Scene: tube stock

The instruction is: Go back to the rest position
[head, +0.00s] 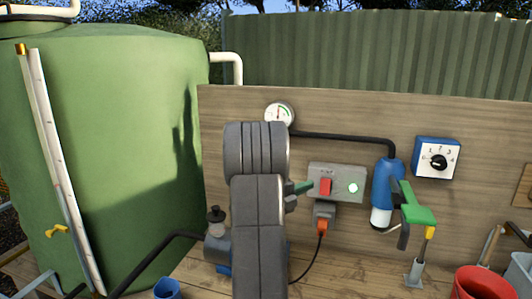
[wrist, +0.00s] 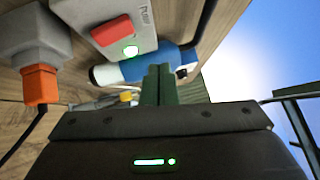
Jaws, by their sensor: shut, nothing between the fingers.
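My gripper (head: 302,187) is in front of the board, with its green fingertips near the red switch on the grey switch box (head: 342,170). I cannot tell whether they touch it. In the wrist view the gripper's fingers (wrist: 159,84) are together, with nothing between them. The wrist view shows the box (wrist: 148,40) with its red rocker (wrist: 112,31) and a lit green lamp (wrist: 131,51). My arm hides part of the board and bench in the head view.
A blue and white cylinder (head: 382,190) and a green-handled nozzle (head: 415,208) are right of the box. An orange plug (head: 322,226) with a black cable is below it. A blue dial box (head: 437,158), a gauge (head: 279,116), a red bucket (head: 480,283) and a green tank (head: 130,130) surround the bench.

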